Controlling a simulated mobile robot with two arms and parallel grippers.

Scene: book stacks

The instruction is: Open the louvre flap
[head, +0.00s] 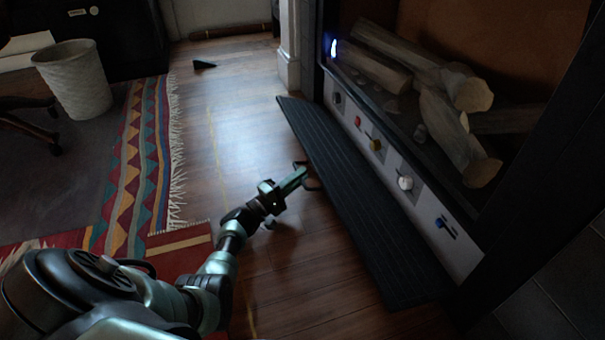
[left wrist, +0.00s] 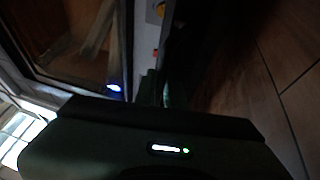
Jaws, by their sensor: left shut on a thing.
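The louvre flap (head: 352,195) is a long dark slatted panel along the foot of the fireplace in the head view. It is tilted down and outward, and the control strip behind it shows. A small dark handle (head: 314,177) sticks out from its outer edge. My left gripper (head: 303,176) is at that edge, shut on the handle; the fingertips are small and dim. In the left wrist view a dark shape covers the lower part, and the grip itself cannot be made out. My right gripper is in neither view.
The pale control strip (head: 383,165) carries several knobs, including a white knob (head: 405,183). Logs (head: 455,130) lie in the firebox above. A patterned rug (head: 140,165) and a wastebasket (head: 75,80) are at left. Wooden floor (head: 225,125) beside the flap is clear.

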